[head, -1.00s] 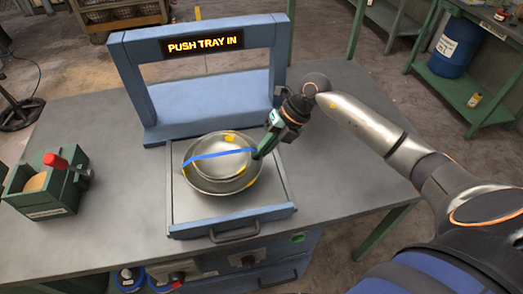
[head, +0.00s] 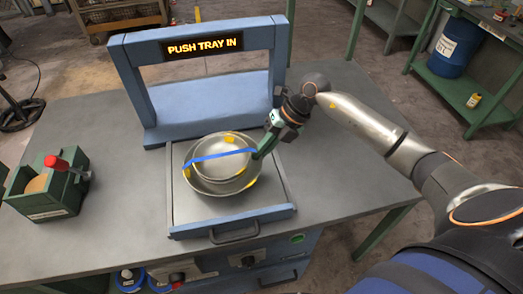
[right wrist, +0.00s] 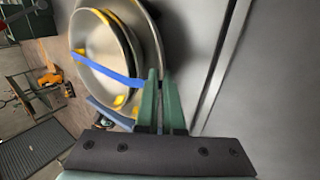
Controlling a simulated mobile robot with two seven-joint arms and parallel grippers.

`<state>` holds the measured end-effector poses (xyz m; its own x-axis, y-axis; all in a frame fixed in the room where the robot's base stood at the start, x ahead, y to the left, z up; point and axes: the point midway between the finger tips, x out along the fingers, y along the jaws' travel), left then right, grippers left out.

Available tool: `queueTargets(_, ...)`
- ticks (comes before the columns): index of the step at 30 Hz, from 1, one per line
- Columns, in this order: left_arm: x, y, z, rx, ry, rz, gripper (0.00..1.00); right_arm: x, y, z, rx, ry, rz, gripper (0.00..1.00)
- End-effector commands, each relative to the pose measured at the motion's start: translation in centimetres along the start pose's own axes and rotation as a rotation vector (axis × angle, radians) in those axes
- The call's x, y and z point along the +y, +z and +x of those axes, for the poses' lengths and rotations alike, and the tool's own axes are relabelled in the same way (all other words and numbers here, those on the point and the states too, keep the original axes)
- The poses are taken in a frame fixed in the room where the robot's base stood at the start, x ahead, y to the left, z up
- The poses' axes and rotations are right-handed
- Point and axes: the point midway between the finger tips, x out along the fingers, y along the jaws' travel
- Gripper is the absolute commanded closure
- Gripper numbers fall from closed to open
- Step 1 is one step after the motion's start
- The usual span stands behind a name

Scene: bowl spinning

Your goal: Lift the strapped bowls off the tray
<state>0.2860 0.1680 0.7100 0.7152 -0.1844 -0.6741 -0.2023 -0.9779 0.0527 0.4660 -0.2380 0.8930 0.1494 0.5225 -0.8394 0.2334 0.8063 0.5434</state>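The nested metal bowls (head: 222,172) sit on the grey tray (head: 190,212), with a blue strap (head: 217,156) across them and yellow patches at their rims. They also show in the right wrist view (right wrist: 98,38), where the strap (right wrist: 108,72) runs to the fingers. My right gripper (head: 258,154) is at the right side of the bowls. In the right wrist view its two green fingers (right wrist: 159,75) are close together at the bowls' rim, with the rim appearing to run between them. The exact contact is partly hidden. My left gripper is not in view.
A blue frame (head: 130,85) with a lit sign "PUSH TRAY IN" (head: 203,44) stands behind the tray. The tray has a front handle (head: 234,233). A green box with a red-handled part (head: 45,195) stands at the left. The table is clear to the right of the tray.

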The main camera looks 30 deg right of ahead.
Motion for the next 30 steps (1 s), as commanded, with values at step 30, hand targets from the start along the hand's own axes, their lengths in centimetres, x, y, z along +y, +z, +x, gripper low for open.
queueTargets(30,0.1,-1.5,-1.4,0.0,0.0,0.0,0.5,1.4,0.1,-2.1,-0.003,0.004,-0.002,1.0)
